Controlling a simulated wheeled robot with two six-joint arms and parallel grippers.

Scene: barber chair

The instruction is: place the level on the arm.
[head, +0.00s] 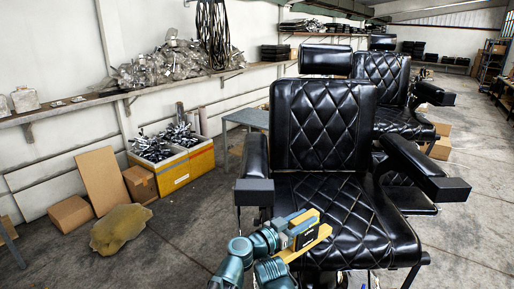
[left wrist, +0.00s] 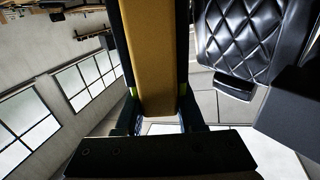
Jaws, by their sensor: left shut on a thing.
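My left gripper (head: 302,234) is in front of the black barber chair's seat (head: 340,205), to the right of the front end of its left armrest (head: 255,188). It is shut on the level, a yellow-orange bar (head: 316,243). In the left wrist view the level (left wrist: 157,60) runs up between the dark fingers, and its far end is out of the picture. The chair's right armrest (head: 428,172) is bare on top. A black padded part of the chair (left wrist: 240,45) shows at the right of the left wrist view. My right gripper is not in view.
More black chairs (head: 382,80) stand behind. At left are a yellow box of metal parts (head: 180,170), cardboard boxes (head: 72,212) and a tan cushion-like piece (head: 121,228) on the floor. A wall shelf (head: 110,97) holds wrapped goods.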

